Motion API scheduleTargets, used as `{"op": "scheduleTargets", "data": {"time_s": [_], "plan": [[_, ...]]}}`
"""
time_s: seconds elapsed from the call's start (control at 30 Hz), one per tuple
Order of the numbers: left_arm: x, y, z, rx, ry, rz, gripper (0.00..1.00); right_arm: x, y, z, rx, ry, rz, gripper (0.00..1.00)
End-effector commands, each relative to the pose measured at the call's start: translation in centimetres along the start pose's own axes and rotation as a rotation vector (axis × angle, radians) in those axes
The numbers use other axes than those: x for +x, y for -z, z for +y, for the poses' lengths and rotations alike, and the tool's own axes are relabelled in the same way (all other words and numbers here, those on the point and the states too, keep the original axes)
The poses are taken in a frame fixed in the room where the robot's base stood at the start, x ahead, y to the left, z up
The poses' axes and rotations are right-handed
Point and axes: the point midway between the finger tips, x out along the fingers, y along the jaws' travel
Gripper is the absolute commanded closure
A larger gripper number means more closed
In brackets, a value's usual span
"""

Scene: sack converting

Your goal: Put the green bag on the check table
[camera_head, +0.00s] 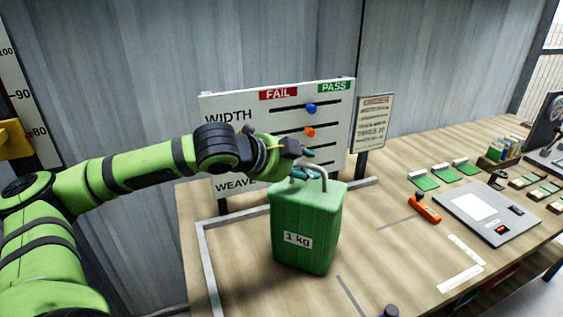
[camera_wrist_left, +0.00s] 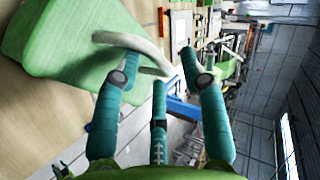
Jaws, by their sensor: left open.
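The green bag (camera_head: 305,232), with a "1 kg" label and a pale loop handle (camera_head: 323,173), stands upright on the wooden table (camera_head: 375,255). My left gripper (camera_head: 306,164) is at the top of the bag beside the handle, with its fingers apart. In the left wrist view the bag (camera_wrist_left: 60,40) lies at upper left, and its handle (camera_wrist_left: 128,42) reaches across near one teal fingertip of the open gripper (camera_wrist_left: 160,65). I cannot tell whether that finger touches the handle. My right gripper is not in view.
A board (camera_head: 240,108) marked WIDTH and WEAVE stands behind the bag. A grey frame edge (camera_head: 208,265) runs along the left. An orange tool (camera_head: 425,208), a grey device (camera_head: 487,212) and green swatches (camera_head: 444,173) lie to the right. Some bare wood separates them from the bag.

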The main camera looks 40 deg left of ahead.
Motion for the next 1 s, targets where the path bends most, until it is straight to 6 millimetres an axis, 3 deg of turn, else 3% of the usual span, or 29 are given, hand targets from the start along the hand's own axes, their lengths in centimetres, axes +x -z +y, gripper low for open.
{"op": "scheduleTargets", "data": {"time_s": [0.33, 0.7, 1.0], "plan": [[-4.8, -0.1, 0.1, 0.006, 0.001, -0.008, 0.58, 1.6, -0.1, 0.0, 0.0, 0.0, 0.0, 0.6], [-9.5, 0.1, -0.1, 0.006, 0.0, -0.004, 0.58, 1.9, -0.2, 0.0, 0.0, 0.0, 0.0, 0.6], [-10.9, 0.1, 0.0, 0.001, 0.0, -0.001, 0.58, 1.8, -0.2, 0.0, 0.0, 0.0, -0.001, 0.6]]}}
